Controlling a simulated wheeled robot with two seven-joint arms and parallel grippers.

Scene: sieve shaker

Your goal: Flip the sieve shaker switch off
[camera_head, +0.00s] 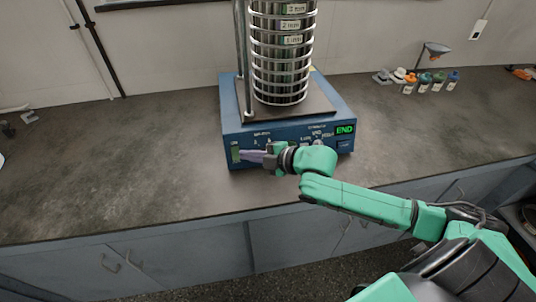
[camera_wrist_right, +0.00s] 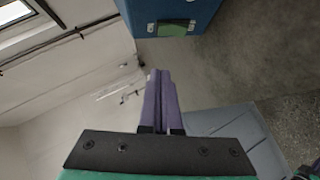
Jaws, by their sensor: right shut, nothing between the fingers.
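The sieve shaker (camera_head: 285,128) stands on the counter, a blue box with a stack of metal sieves (camera_head: 280,60) on top. Its front panel has a lit display (camera_head: 345,129) reading "END". A green switch (camera_head: 236,154) is at the panel's left end; it also shows in the right wrist view (camera_wrist_right: 172,29). Its rocker position is too small to tell. My right gripper (camera_head: 243,156) is shut and empty, its purple fingers (camera_wrist_right: 159,73) pointing left along the panel front, with the tips close to the switch. I cannot tell whether they touch it. My left gripper is not in view.
Several small bottles (camera_head: 424,84) and a funnel on a stand (camera_head: 436,50) are at the back right. Grey cabinets (camera_head: 200,250) lie below the counter's front edge.

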